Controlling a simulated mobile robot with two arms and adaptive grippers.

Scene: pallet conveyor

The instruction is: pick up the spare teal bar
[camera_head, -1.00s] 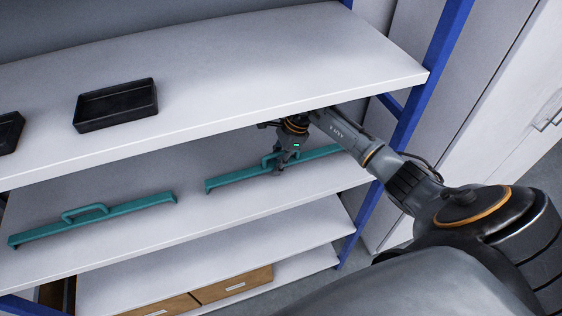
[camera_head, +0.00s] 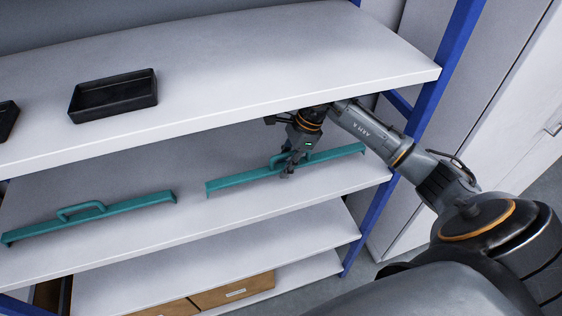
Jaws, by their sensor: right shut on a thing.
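Two teal bars with raised handles are on the middle shelf (camera_head: 150,240). The right-hand teal bar (camera_head: 235,180) lies under my right gripper (camera_head: 287,172). My right gripper reaches in below the upper shelf and is shut on this bar's handle. The gripper and arm hide part of the handle and the bar's middle. I cannot tell whether the bar is clear of the shelf. The other teal bar (camera_head: 130,206) rests at the left of the same shelf, apart from the gripper. My left gripper is not in view.
The upper shelf (camera_head: 300,60) hangs close over my right gripper and holds a black tray (camera_head: 113,94) and part of another at the left edge. Brown boxes (camera_head: 232,290) sit on a lower shelf.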

